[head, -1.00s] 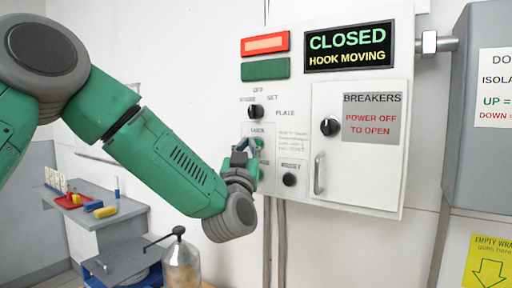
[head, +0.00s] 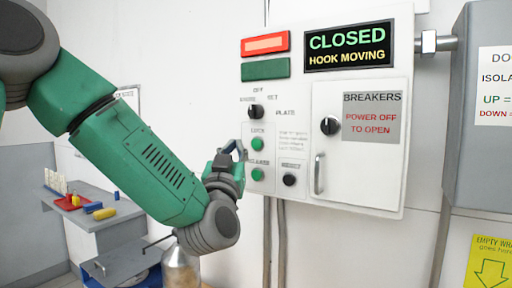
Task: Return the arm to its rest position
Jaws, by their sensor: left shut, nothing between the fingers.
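My left arm, green with grey joints, comes in from the left. My left gripper (head: 231,152) is shut and empty. It is just left of the control panel (head: 300,202), near its lower left edge, and appears apart from the buttons. Two green buttons show uncovered beside it: an upper one (head: 257,144) and a lower one (head: 257,174). A black button (head: 289,180) is to their right. The display (head: 349,46) reads CLOSED, HOOK MOVING. My right gripper is not in view.
A grey bench (head: 112,222) with a red tray (head: 68,203) and a yellow object (head: 104,213) stands at the lower left. A metal canister (head: 180,268) stands below my forearm. A grey isolator box (head: 480,170) is at the right. Breaker door (head: 350,178) is closed.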

